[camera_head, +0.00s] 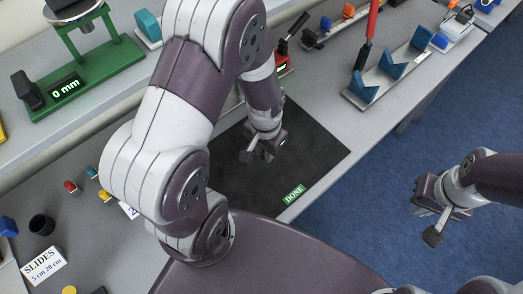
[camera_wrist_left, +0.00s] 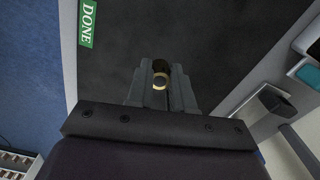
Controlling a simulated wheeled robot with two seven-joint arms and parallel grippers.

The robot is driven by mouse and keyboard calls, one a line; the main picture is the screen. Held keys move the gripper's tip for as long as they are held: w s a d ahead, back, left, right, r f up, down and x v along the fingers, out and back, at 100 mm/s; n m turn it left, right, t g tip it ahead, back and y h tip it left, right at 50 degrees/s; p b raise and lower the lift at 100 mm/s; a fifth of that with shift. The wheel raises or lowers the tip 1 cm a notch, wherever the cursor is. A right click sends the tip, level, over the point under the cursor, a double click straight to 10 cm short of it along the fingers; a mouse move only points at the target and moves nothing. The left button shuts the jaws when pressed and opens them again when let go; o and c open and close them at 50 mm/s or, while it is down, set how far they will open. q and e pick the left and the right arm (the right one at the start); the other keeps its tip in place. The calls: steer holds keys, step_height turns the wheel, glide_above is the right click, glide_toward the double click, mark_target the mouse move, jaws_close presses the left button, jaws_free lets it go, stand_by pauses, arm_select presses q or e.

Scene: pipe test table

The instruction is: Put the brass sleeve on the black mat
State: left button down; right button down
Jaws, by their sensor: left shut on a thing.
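The brass sleeve (camera_wrist_left: 160,82) shows in the left wrist view as a small gold ring, end-on between my left fingertips (camera_wrist_left: 161,76). My left gripper is shut on it. In the head view my left gripper (camera_head: 262,152) is over the black mat (camera_head: 310,150), and the sleeve is hidden there. The mat also fills much of the left wrist view (camera_wrist_left: 230,40). I cannot tell whether the sleeve touches the mat. My right gripper (camera_head: 427,216) is open and empty, off the table's right side above the blue floor.
A green DONE label (camera_head: 294,193) lies at the mat's near edge. A rack with blue V-blocks (camera_head: 392,68) stands to the right, and a green gauge stand (camera_head: 85,75) at upper left. A dark cup (camera_head: 41,225) stands at left. The mat's right part is clear.

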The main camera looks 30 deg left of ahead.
arm_select(q)
steer(key=shift+w+a+f, duration=0.45)
steer(key=shift+a, duration=0.2)
steer(key=shift+w+a+f, duration=0.4)
steer(key=shift+a+f, duration=0.05)
steer(key=shift+a, duration=0.15)
steer(key=shift+w+a+f, duration=0.1)
steer(key=shift+f, duration=2.15)
steer(key=c, duration=1)
jaws_free()
steer(key=shift+r, duration=0.1)
steer(key=s+d+r+n+t, duration=0.1)
steer(key=s+r, duration=0.3)
steer(key=r, duration=1.2)
steer(key=shift+s+d+r+n, duration=0.2)
steer(key=shift+d+r+n, duration=0.15)
steer(key=shift+d+n, duration=0.25)
steer(key=shift+w, duration=0.1)
